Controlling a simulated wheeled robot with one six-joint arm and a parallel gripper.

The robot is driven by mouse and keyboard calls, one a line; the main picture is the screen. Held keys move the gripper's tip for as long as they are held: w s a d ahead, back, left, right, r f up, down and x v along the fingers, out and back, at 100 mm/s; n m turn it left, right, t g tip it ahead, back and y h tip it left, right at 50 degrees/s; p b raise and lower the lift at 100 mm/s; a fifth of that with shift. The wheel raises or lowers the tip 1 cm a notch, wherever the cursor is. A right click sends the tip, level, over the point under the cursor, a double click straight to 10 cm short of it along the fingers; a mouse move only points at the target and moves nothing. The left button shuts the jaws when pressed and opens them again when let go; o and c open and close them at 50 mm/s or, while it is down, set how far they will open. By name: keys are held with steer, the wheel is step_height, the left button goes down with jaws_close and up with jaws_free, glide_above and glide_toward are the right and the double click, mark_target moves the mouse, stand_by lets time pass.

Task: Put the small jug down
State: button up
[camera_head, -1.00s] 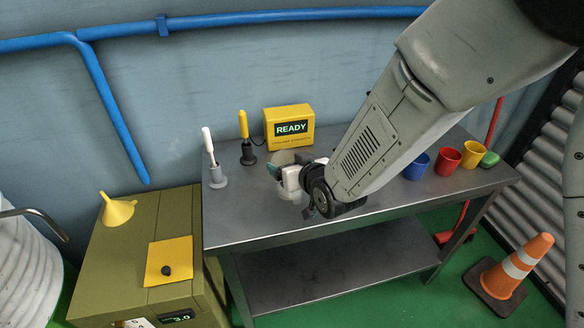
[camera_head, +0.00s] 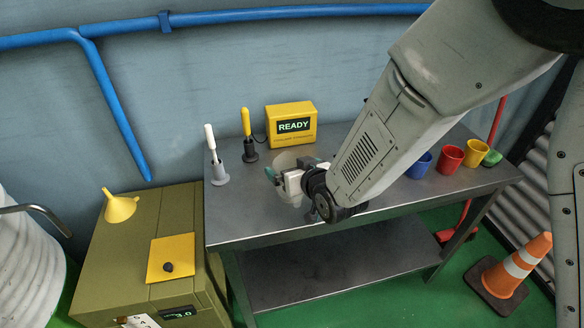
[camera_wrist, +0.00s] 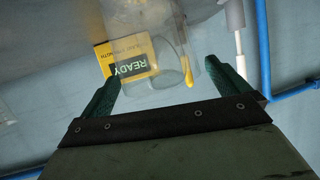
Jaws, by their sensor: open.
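The small jug (camera_head: 287,157) is clear and see-through. It stands on the metal table, in front of the yellow READY box and partly hidden behind my gripper. In the wrist view the jug (camera_wrist: 150,35) shows just beyond and between the fingertips, with the yellow box visible through it. My gripper (camera_head: 288,172) is open, its green fingers spread wide on either side. In the wrist view the fingers (camera_wrist: 160,78) show no clear contact with the jug.
The yellow READY box (camera_head: 291,124) stands behind the jug. White-handled (camera_head: 212,150) and yellow-handled (camera_head: 247,130) tools stand upright at left. Blue (camera_head: 419,165), red (camera_head: 447,160) and yellow (camera_head: 477,153) cups stand at right. The table's (camera_head: 240,215) front left is clear.

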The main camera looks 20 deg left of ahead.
steer(key=v, duration=1.1)
steer(key=shift+d, duration=0.15)
steer(key=shift+r, duration=0.1)
steer(key=w+d+r+m+g+h, duration=0.1)
steer(key=d+r+m+h, duration=0.2)
steer(key=d, duration=0.7)
steer(key=d+r+m+g+h, duration=0.1)
steer(key=d+r+h, duration=0.25)
steer(key=d, duration=0.65)
steer(key=s+d+r+m+g+h, duration=0.1)
steer(key=s+d+r+m+g, duration=0.1)
steer(key=s+d, duration=0.6)
steer(key=s+d+r+m+g+h, duration=0.2)
steer(key=s+d+r+g, duration=0.2)
steer(key=s, duration=0.8)
steer(key=d+r, duration=0.2)
steer(key=d, duration=0.2)
steer(key=shift+d+g, duration=0.15)
steer(key=shift+g, duration=0.15)
